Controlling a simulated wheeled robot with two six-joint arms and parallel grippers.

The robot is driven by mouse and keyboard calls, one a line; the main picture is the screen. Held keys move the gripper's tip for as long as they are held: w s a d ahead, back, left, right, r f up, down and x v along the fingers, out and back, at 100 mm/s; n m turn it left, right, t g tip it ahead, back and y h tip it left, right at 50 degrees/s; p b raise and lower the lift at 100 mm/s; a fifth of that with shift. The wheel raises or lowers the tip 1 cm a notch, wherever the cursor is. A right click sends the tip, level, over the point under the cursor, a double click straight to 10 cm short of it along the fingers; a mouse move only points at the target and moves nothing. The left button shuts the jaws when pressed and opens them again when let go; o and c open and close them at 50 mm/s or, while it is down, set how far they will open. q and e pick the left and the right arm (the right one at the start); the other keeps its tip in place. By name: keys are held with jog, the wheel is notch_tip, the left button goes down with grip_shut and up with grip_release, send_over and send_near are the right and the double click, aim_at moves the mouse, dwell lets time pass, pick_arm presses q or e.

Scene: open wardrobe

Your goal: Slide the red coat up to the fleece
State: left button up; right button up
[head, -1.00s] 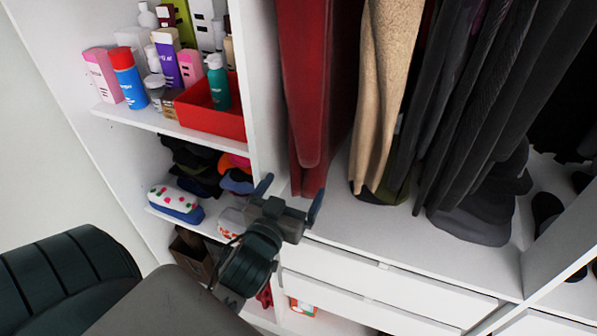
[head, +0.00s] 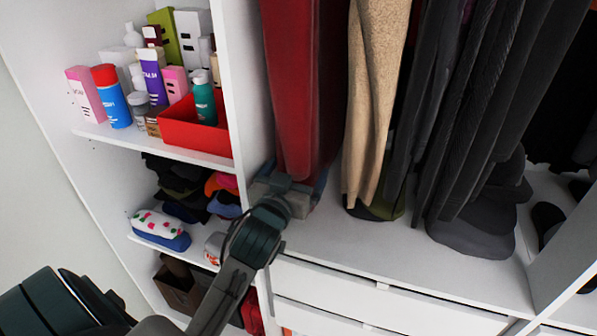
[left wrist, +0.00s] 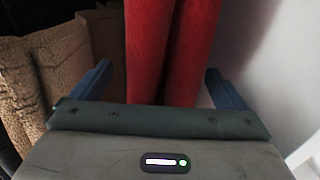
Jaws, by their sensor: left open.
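The red coat (head: 303,85) hangs at the left end of the hanging space, beside the white divider. My left gripper (head: 294,178) is open at the lower end of the red coat. In the left wrist view, the red coat (left wrist: 170,45) hangs between the two blue fingers of the gripper (left wrist: 160,72), with space on both sides. The fleece (left wrist: 60,75) is on the left there, outside the fingers. My right gripper is not in view.
Several dark garments (head: 480,110) hang right of the fleece. The white divider (head: 245,100) stands close left of the coat. A shelf with bottles and a red box (head: 195,133) is further left. Drawers (head: 380,300) lie below the wardrobe floor.

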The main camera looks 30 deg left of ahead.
pick_arm(q)
jog(key=shift+x, duration=0.8)
jog(key=c, duration=1.8)
jog(key=shift+w, duration=0.1)
jog(key=shift+d, duration=0.15)
jog(key=shift+d+p, duration=0.3)
jog(key=shift+d, duration=0.05)
jog(key=shift+w+d, duration=0.1)
jog(key=shift+d, duration=0.1)
jog(key=shift+d, duration=0.1)
